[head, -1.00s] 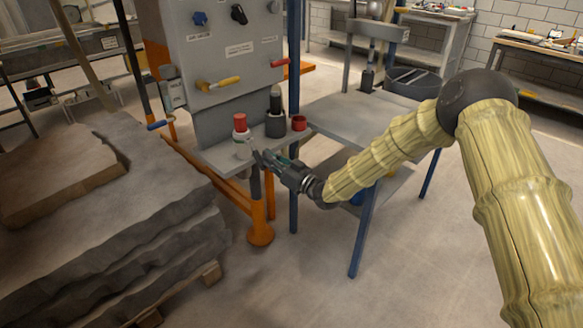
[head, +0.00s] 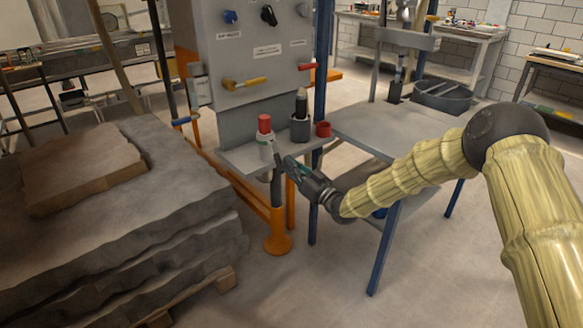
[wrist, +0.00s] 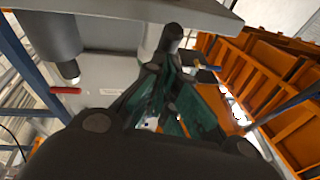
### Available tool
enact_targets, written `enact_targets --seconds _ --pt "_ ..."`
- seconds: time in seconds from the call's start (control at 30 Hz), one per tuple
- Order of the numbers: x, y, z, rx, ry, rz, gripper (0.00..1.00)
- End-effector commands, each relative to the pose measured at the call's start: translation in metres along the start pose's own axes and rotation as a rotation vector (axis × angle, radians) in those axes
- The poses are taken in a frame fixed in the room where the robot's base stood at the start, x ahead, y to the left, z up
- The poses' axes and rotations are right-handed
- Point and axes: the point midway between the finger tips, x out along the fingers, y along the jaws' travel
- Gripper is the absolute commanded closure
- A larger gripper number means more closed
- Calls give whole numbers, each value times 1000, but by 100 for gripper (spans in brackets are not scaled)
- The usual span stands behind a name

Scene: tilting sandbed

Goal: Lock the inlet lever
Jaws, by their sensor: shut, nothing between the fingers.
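A grey panel (head: 258,68) carries a yellow-handled lever (head: 248,83) and a red-handled lever (head: 306,66). Both handles lie about level. Their labels are too small to read, so I cannot tell which is the inlet lever. A red handle (wrist: 66,90) also shows at the left of the wrist view. My gripper (head: 283,161) is shut and empty. It is below the panel levers, in front of the small shelf, beside a white bottle with a red cap (head: 265,140). I cannot tell whether it touches the bottle. The gripper also shows in the wrist view (wrist: 163,52).
A grey table (head: 375,128) with blue legs stands to the right. Stacked stone slabs (head: 110,235) fill the left. Open floor lies in front.

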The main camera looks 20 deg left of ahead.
Motion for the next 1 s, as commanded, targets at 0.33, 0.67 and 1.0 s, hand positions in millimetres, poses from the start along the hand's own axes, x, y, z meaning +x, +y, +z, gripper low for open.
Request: enact_targets --seconds 0.33,0.67,1.0 --pt "-1 0 -1 0 0 0 100" --pt "-26 0 -28 2 -1 -5 100" --pt "-90 2 -18 3 -1 -4 100"
